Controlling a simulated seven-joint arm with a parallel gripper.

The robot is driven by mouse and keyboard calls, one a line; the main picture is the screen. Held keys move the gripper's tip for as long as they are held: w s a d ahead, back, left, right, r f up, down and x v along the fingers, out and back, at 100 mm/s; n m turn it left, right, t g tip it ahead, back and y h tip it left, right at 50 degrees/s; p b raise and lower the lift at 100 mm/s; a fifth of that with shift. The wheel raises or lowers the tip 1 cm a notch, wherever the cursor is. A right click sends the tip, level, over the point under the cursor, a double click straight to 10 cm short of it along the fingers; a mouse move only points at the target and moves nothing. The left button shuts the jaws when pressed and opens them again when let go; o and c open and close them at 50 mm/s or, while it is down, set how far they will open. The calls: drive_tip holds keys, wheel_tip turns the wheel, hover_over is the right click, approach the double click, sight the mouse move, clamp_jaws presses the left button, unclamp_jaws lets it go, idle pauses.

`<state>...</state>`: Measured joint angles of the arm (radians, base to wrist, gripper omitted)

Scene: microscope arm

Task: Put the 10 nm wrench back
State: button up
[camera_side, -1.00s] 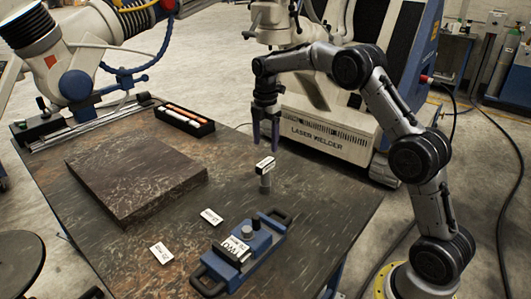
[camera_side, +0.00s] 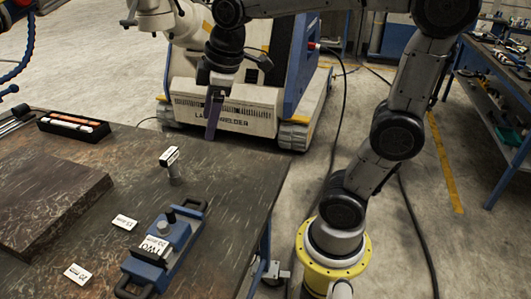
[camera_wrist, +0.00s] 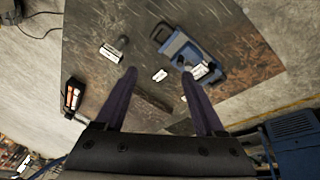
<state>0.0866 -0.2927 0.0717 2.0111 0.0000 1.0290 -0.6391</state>
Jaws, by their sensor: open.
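My gripper (camera_side: 212,132) hangs in the air above and right of the cylinder in the side view. Its purple fingers are apart and empty in the wrist view (camera_wrist: 158,73).
Two white label cards (camera_side: 124,222) (camera_side: 77,273) lie flat left of the fixture. A brown stone slab (camera_side: 45,205) fills the table's left. A black tray with orange and white pieces (camera_side: 74,128) is at the back. A laser welder (camera_side: 230,108) stands behind the table.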

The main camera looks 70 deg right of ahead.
drive_tip(key=s+a+f+m+t, duration=0.1)
drive_tip(key=s+f+m, duration=0.1)
drive_tip(key=s, duration=0.4)
drive_tip(key=s+a+f+m, duration=0.1)
drive_tip(key=s+f+m, duration=0.1)
drive_tip(key=s+m, duration=0.2)
drive_tip(key=s, duration=0.3)
drive_tip(key=shift+a+f+t, duration=0.25)
drive_tip(key=shift+f+t, duration=0.15)
